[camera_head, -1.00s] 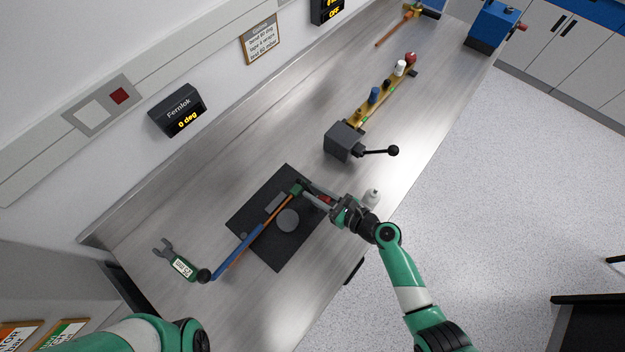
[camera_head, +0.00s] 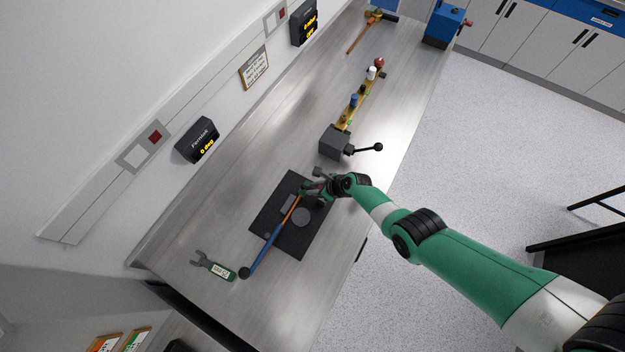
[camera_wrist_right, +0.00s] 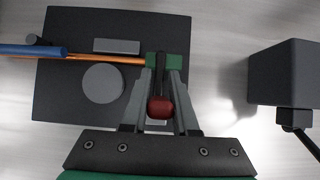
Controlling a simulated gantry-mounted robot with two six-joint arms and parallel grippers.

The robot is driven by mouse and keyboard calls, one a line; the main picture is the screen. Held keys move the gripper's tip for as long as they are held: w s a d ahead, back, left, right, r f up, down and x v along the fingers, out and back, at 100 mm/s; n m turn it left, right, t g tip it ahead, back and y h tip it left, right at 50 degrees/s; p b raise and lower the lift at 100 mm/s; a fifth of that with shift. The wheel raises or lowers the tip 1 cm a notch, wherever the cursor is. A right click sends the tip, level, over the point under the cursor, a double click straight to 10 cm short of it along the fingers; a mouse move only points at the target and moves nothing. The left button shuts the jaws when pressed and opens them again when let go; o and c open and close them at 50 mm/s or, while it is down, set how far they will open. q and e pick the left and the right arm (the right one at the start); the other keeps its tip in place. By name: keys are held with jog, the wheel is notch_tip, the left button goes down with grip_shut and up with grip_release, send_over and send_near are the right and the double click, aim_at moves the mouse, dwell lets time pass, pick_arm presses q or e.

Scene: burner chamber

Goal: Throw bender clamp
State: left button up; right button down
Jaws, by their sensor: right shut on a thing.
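The bender is a dark plate (camera_head: 317,240) on the metal bench, with a grey disc (camera_head: 301,217) on it. A green clamp block (camera_wrist_right: 176,61) stands at the plate's edge, at the end of a copper tube (camera_head: 288,215). The clamp's dark lever (camera_wrist_right: 160,72) ends in a red knob (camera_wrist_right: 160,107). My right gripper (camera_wrist_right: 160,88) is shut on the clamp lever, with the red knob between its fingers; it also shows in the head view (camera_head: 316,187), partly hiding the clamp. My left gripper is out of view.
A blue bender handle (camera_head: 262,250) lies along the tube. A grey box with a black ball lever (camera_head: 332,142) stands beyond the plate. Bare bench is between the box and the wall.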

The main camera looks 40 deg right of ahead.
jog(key=shift+f, duration=0.2)
dwell(0.6)
jog(key=c, duration=0.7)
grip_release()
jog(key=shift+w, duration=0.1)
jog(key=shift+r, duration=0.1)
